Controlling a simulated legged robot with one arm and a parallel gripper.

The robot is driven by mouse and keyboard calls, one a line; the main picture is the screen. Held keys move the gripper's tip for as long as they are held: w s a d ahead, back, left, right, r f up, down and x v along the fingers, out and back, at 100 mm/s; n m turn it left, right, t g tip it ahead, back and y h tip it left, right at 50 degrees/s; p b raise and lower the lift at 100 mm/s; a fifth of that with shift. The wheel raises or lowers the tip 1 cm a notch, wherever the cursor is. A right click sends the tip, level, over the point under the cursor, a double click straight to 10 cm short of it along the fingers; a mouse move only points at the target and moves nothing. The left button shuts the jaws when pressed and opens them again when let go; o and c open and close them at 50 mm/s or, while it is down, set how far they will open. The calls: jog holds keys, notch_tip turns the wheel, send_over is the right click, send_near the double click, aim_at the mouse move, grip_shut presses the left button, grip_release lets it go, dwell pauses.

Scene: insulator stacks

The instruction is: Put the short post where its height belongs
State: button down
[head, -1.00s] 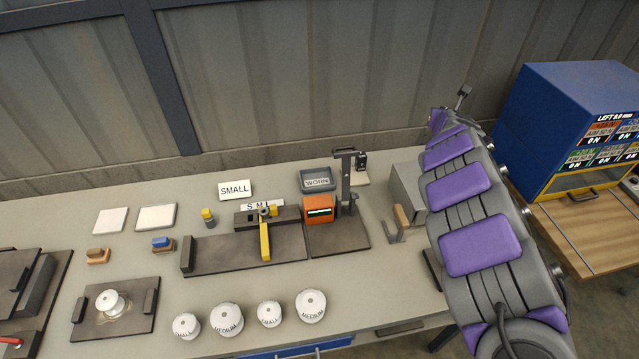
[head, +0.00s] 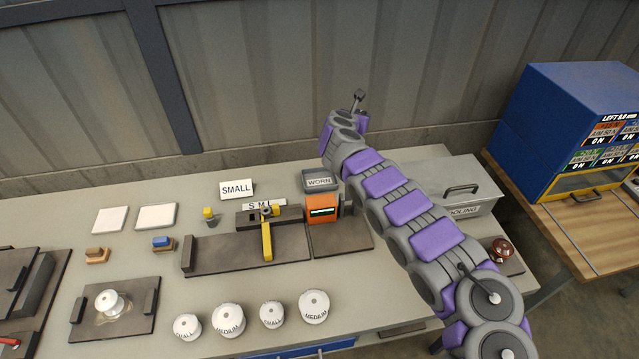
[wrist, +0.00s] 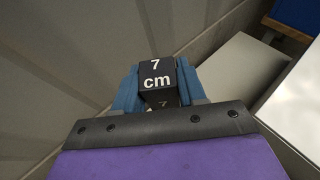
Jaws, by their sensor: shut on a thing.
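My gripper (wrist: 157,92) has its two blue fingers shut on a black block (wrist: 157,72) marked "7 cm" in white. A gauge with a yellow arm (head: 266,240) and an "S M L" scale stands on a dark plate (head: 230,258). A white "SMALL" sign (head: 237,189) stands behind it. White marked insulators (head: 229,321) stand in a row at the front.
An orange display unit (head: 322,209) and a grey "WORN" tray (head: 320,180) stand right of the gauge. A grey handled box (head: 462,190) and a red-topped device (head: 501,250) are beyond my arm. A white spool (head: 110,303) sits on a plate at left. The corrugated wall rises behind.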

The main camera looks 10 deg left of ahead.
jog(key=s+a+f+b, duration=0.2)
jog(key=s+a+f, duration=0.15)
jog(key=a, duration=0.35)
jog(key=m+g+h+b, duration=0.1)
jog(key=m+h+b, duration=0.1)
jog(key=b, duration=0.3)
send_over(319, 182)
notch_tip(319, 182, down, 11)
jog(key=shift+r, duration=0.2)
jog(key=shift+f+b, duration=0.85)
jog(key=shift+f, duration=1.45)
jog(key=shift+r, duration=0.1)
jog(key=c, duration=0.6)
grip_release()
jog(key=shift+c, duration=0.2)
